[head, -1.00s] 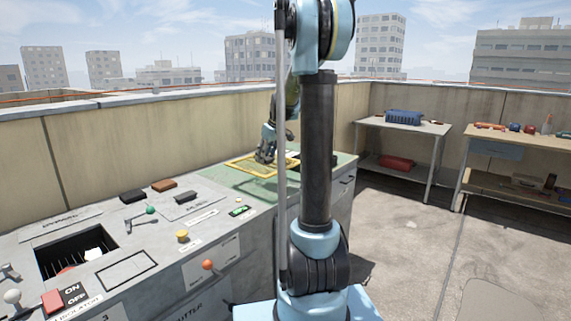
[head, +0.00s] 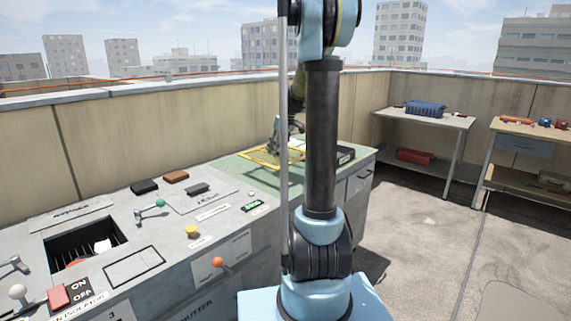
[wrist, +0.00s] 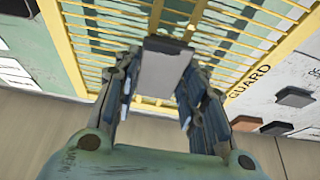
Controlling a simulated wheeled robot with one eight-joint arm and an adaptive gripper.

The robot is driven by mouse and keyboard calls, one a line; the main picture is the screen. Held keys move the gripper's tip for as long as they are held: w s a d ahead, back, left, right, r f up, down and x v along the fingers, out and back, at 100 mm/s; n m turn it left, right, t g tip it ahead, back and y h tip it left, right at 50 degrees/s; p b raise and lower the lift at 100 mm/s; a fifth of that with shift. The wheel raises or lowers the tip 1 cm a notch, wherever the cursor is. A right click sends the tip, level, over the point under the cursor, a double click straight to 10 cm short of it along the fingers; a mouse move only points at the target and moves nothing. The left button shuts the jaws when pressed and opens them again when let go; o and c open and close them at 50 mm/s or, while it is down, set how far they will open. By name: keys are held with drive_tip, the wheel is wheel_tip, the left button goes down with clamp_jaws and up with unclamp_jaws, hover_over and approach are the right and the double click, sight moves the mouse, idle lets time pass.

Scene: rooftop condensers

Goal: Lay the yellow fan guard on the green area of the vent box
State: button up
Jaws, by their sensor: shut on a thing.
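The yellow fan guard (head: 258,157), a flat barred grid with a frame, is at the far end of the vent box (head: 120,210). My gripper (head: 286,138) is above it, partly hidden by my arm column. In the wrist view the guard (wrist: 90,30) spans the top of the picture, and my gripper (wrist: 158,85) is shut on it near its frame. The green area (head: 228,172) shows around and below the guard, and green also shows through its bars in the wrist view. Whether the guard touches the surface I cannot tell.
A black block (head: 345,154) lies right of the guard. Levers, a yellow knob (head: 192,231), a red switch (head: 59,297) and an open slotted bay (head: 85,243) occupy the nearer top. A parapet wall (head: 150,140) runs behind. Two tables stand at the right beyond open floor.

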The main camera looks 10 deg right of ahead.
drive_tip(key=shift+f, duration=4.2)
drive_tip(key=o, duration=1.4)
drive_tip(key=shift+c, duration=0.2)
